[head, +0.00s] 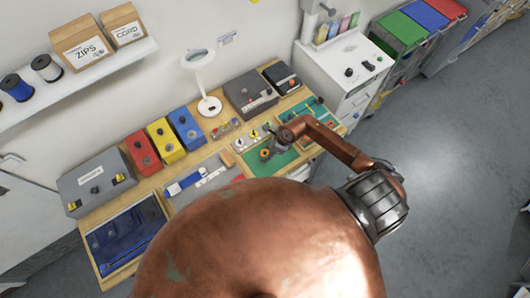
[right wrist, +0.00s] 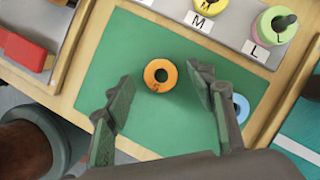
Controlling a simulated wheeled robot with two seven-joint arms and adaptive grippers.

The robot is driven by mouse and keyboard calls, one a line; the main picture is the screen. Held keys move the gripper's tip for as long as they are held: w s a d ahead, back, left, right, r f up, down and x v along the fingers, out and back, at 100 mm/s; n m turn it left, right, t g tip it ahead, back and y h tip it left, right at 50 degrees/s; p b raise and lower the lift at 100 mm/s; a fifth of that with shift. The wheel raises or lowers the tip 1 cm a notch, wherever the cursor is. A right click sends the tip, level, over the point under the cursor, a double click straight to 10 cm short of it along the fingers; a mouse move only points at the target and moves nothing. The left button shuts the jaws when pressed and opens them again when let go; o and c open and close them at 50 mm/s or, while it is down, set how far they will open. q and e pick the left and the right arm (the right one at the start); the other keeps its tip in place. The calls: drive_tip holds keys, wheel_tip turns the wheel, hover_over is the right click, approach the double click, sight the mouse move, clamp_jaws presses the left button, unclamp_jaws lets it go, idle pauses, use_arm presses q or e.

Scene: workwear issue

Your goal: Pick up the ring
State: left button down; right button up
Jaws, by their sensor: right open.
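An orange ring (right wrist: 149,77) lies flat on a green mat (right wrist: 130,50) in the right wrist view. It also shows small in the head view (head: 264,153). My right gripper (right wrist: 161,88) is open, with one finger on each side of the ring and visible space between fingers and ring. In the head view my right gripper (head: 277,147) is over the green mat. A light blue ring (right wrist: 241,106) lies partly hidden behind the right-hand finger. My left gripper is not in view.
A grey strip with pegs (right wrist: 233,37) borders the mat; it holds a yellow ring (right wrist: 211,6) by an M label and stacked green and pink rings (right wrist: 272,27) by an L label. A red object (right wrist: 22,48) is at left. A lamp (head: 209,105) stands behind.

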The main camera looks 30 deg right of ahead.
drive_tip(key=c, duration=0.8)
